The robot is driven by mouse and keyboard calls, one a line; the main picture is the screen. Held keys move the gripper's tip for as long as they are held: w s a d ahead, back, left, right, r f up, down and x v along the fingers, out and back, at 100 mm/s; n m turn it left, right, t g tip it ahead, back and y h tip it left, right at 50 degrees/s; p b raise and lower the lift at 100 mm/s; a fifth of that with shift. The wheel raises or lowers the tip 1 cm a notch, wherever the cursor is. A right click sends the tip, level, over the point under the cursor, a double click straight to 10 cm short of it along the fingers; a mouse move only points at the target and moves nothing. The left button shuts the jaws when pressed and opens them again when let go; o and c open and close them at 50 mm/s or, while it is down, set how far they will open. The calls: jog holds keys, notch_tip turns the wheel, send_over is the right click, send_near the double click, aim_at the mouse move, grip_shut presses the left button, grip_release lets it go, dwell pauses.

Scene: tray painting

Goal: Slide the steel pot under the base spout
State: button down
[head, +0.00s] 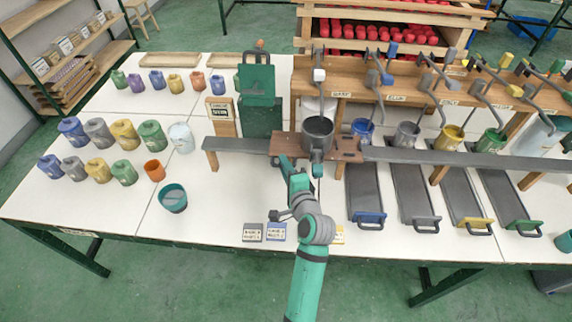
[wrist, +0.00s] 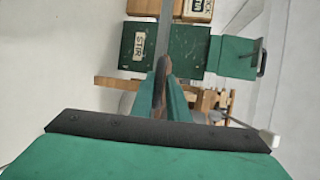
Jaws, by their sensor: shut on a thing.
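The steel pot (head: 318,129), a dark grey open vessel, stands upright on a brown board on the long grey rail. My gripper (head: 317,167) reaches the pot's near side from the front. In the wrist view, the fingers of my gripper (wrist: 162,88) are closed around a narrow brownish-dark piece, seemingly the pot's handle.
The grey rail (head: 236,145) runs left and right. Blue (head: 362,130), grey (head: 407,133), yellow (head: 448,138) and green vessels stand to the right. A teal cup (head: 173,198) stands front left.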

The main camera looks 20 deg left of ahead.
jog(key=shift+d+f, duration=0.2)
jog(key=shift+f, duration=0.3)
jog(key=c, duration=1.8)
grip_release()
jog(key=shift+a+r, duration=0.1)
jog(key=shift+r, duration=0.05)
jog(key=shift+r, duration=0.1)
jog(key=v, duration=1)
jog(key=shift+s+d+r, duration=0.1)
jog(key=shift+s+d, duration=0.15)
jog(key=shift+s, duration=0.05)
